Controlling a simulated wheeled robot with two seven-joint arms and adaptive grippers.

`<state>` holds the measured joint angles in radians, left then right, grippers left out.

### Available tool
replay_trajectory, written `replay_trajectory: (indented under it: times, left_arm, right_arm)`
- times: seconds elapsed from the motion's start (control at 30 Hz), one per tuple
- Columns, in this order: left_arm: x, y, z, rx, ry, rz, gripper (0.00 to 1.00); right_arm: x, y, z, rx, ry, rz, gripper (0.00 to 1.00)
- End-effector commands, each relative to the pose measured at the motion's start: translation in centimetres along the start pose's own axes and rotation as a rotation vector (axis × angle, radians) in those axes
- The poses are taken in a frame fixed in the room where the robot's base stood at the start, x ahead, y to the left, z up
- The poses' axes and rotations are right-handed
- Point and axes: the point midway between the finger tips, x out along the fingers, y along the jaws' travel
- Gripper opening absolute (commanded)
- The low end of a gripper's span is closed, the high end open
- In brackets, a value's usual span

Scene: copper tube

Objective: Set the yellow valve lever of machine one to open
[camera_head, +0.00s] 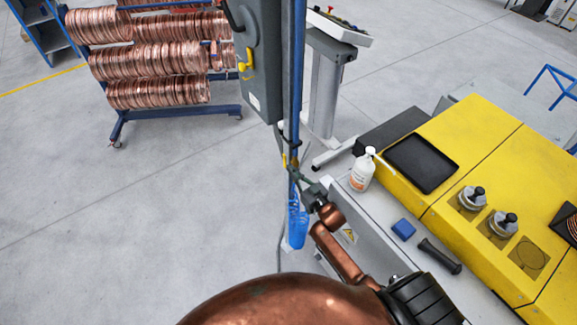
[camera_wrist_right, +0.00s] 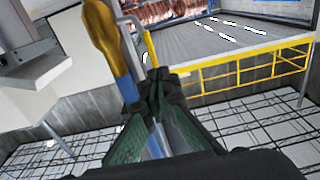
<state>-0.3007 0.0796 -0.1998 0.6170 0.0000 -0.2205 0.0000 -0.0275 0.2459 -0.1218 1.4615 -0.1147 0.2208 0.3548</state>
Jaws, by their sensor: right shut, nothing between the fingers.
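A small yellow piece (camera_head: 285,160), which looks like the valve lever, shows beside the blue upright pipe (camera_head: 297,80) in the head view. My right gripper (camera_head: 294,172) is at the pipe, just below and right of that piece. In the right wrist view, my green fingers (camera_wrist_right: 158,78) are shut and empty. A thick yellow part (camera_wrist_right: 103,35) on a blue pipe stands close left of the fingertips, with a thin yellow bar (camera_wrist_right: 150,48) just above them. Contact and the lever's exact angle cannot be told. My left gripper is not in view.
A grey cabinet (camera_head: 260,60) with a yellow handle (camera_head: 246,62) stands left of the pipe. A white bottle (camera_head: 362,170) and yellow machine (camera_head: 480,150) are right. Copper coils (camera_head: 155,60) hang behind; the left floor is clear.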

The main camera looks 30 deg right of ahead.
Motion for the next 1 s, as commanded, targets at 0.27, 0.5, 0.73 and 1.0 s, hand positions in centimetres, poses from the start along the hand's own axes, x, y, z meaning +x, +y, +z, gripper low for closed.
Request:
replay_trajectory:
  times: [0.27,0.5,0.73,1.0]
  left_arm:
    - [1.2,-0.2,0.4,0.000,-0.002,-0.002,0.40]
    - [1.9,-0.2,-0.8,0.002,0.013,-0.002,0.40]
    - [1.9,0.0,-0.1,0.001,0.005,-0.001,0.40]
    - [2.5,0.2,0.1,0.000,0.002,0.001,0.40]
  right_arm:
    - [-6.2,-0.3,0.1,-0.002,-0.004,-0.007,0.00]
    - [-9.3,-0.4,-0.2,0.000,-0.004,-0.010,0.00]
    - [-10.1,-0.3,-0.3,0.000,-0.004,-0.008,0.00]
    - [-10.5,0.1,2.8,0.001,-0.050,0.009,0.00]
